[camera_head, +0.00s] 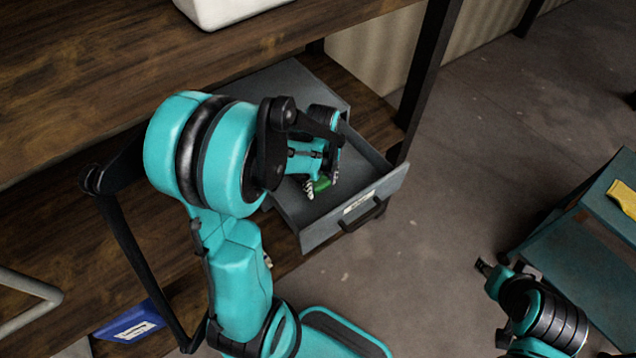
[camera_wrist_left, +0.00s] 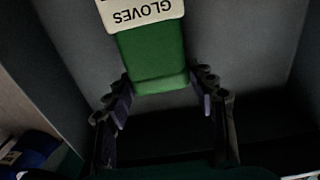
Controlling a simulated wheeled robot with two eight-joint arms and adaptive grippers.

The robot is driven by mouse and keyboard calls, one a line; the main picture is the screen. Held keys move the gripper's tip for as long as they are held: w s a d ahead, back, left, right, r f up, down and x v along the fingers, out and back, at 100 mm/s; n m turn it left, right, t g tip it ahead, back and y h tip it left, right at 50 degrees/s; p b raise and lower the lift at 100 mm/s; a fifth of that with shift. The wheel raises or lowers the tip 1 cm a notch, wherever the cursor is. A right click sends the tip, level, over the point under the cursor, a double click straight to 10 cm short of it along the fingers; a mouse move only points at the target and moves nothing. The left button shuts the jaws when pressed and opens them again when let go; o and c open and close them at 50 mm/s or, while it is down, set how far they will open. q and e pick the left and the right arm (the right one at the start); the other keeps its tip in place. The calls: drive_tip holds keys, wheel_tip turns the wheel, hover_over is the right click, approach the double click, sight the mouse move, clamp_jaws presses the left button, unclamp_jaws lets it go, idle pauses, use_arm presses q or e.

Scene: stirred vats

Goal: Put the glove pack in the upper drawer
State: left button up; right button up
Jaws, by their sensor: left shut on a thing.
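The glove pack is green with a white band lettered GLOVES; in the left wrist view the pack (camera_wrist_left: 158,62) sits between the fingers of my left gripper (camera_wrist_left: 163,98). In the head view only a small green part of the pack (camera_head: 322,184) shows. There my left gripper (camera_head: 322,186) points down inside the open grey drawer (camera_head: 372,205), shut on the pack. Whether the pack touches the drawer floor I cannot tell. The drawer has a labelled front and a dark handle. My right gripper (camera_head: 487,268) is at the lower right, away from the drawer; its jaws are too small to read.
A wooden bench (camera_head: 90,80) stands above the drawer, with a white container (camera_head: 225,8) on top. A blue box (camera_head: 130,322) is low at the left. A teal cart (camera_head: 580,260) with a yellow item (camera_head: 622,197) stands at the right. Floor between is clear.

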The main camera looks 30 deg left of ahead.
use_arm(q)
drive_tip(key=shift+w+a+f+b, duration=0.3)
drive_tip(key=shift+a+f, duration=0.35)
drive_tip(key=shift+a, duration=0.05)
drive_tip(key=shift+f, duration=0.15)
drive_tip(key=o, duration=1.2)
